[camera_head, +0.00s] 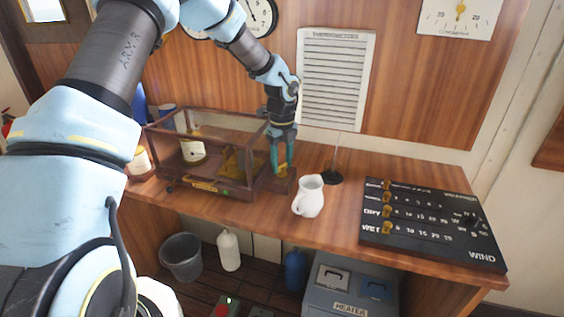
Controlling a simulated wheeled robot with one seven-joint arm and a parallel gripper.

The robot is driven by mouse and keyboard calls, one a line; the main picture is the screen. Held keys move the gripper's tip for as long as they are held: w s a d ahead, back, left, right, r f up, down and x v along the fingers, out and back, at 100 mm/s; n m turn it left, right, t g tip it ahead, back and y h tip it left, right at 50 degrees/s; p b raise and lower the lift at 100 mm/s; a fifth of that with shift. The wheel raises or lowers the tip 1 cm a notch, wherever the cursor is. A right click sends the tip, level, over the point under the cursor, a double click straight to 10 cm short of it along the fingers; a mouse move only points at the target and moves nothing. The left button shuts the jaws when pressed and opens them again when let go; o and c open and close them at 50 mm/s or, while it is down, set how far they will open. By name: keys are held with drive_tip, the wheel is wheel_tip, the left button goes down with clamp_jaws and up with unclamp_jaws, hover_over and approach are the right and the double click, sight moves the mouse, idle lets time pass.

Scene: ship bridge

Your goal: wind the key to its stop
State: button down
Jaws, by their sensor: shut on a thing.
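A wood-framed glass case (208,187) stands on the wooden desk, with brass-coloured parts inside. My gripper (282,169) points down at the right end of the case, over a small brown wooden block. Its teal fingers are shut on a small yellow-brass piece (283,171), which appears to be the key. The fingers hide most of it, so its turn angle cannot be told.
A white jug (309,196) stands close to the right of my gripper. A dark stand with a thin rod (332,177) is behind it. A black peg board (430,223) lies at the right. A white louvred panel (336,80) is on the wall behind.

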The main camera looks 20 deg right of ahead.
sight(282, 164)
drive_tip(key=shift+c, duration=1.4)
unclamp_jaws()
wheel_tip(282, 164, up, 11)
drive_tip(key=b, duration=0.3)
drive_tip(key=shift+f, duration=0.1)
